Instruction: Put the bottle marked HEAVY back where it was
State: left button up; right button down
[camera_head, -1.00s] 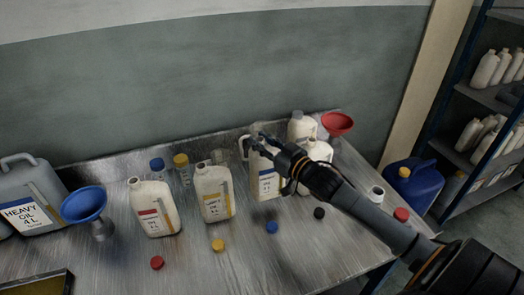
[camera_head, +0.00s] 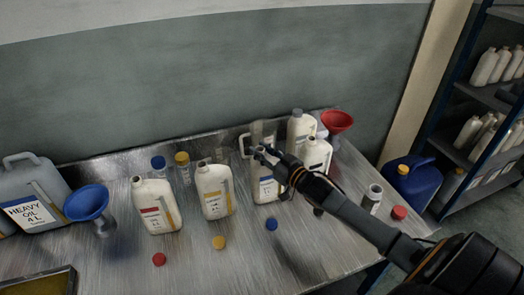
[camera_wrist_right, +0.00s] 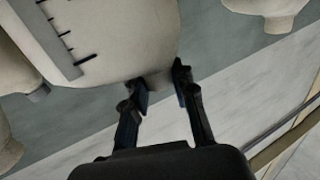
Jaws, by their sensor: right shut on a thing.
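A white bottle with a blue label (camera_head: 266,190) stands upright on the steel bench, right of the middle in the head view. Its lettering is too small to read, but its blue label resembles that on the HEAVY OIL can. My right gripper (camera_head: 266,153) is at its top, shut on it. In the right wrist view, a pale bottle body (camera_wrist_right: 125,35) with a graduated strip fills the upper left, and the fingertips (camera_wrist_right: 163,87) close around its narrow end. The bottle's neck is hidden by the gripper in the head view. My left gripper is not in view.
A red-label bottle (camera_head: 155,205) and yellow-label bottle (camera_head: 214,192) stand left. White bottles (camera_head: 315,155) and a red funnel (camera_head: 337,121) stand close right. Loose caps, including a blue one (camera_head: 271,224), lie in front. A HEAVY OIL can (camera_head: 30,190) and blue funnel (camera_head: 86,202) are far left.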

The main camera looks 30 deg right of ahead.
jog(key=c, duration=1.1)
grip_release()
jog(key=shift+s, duration=0.35)
jog(key=shift+s+d+r+b, duration=0.1)
jog(key=shift+s+d+b, duration=0.2)
jog(key=shift+s, duration=1.55)
jog(key=shift+s+d+f+b, duration=0.1)
jog(key=shift+s+d+b, duration=0.2)
jog(key=shift+s, duration=1.6)
jog(key=shift+s+d+r+b, duration=0.1)
jog(key=shift+s+d+b, duration=0.2)
jog(key=shift+s, duration=1.55)
